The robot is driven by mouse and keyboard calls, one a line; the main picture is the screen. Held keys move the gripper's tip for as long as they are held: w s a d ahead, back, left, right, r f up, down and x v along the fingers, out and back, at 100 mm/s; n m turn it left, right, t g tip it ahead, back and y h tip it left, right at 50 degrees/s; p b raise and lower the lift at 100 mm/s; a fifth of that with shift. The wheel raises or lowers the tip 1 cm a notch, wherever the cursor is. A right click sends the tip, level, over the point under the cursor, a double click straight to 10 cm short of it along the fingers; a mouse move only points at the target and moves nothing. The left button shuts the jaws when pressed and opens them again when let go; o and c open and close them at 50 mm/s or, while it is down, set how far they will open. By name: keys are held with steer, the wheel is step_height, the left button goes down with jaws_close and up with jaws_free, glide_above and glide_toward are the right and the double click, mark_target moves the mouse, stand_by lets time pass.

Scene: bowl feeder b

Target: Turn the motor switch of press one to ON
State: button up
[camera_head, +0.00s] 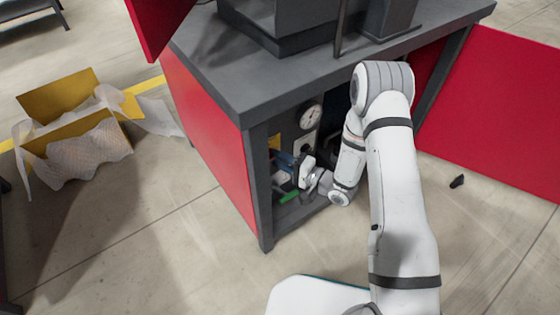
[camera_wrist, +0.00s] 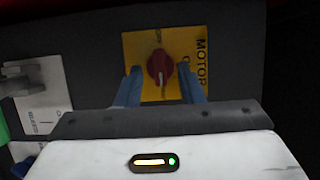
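The motor switch is a red rotary knob (camera_wrist: 160,66) on a yellow plate (camera_wrist: 137,48) marked MOTOR, with the lettering running down the picture in the wrist view. The knob's grip stands roughly upright in that picture. The position lettering is partly hidden or too small to read. My gripper (camera_wrist: 160,84) is open, with one blue finger on each side of the knob and visible gaps between. Whether the fingertips reach around the knob in depth I cannot tell. In the head view my gripper (camera_head: 290,164) is inside the open cabinet, and the knob is hidden.
The dark cabinet frame (camera_head: 250,175) and worktop (camera_head: 235,90) surround my arm closely. A round gauge (camera_head: 311,116) sits inside. A white plate with a grey lever (camera_wrist: 35,95) is left of the switch. An open red door (camera_head: 495,110) stands right; a box (camera_head: 75,125) lies left.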

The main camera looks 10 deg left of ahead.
steer(key=shift+w+a, duration=0.1)
steer(key=shift+a, duration=0.25)
steer(key=shift+c, duration=0.4)
steer(key=c, duration=0.4)
steer(key=shift+w, duration=0.1)
steer(key=shift+c, duration=0.7)
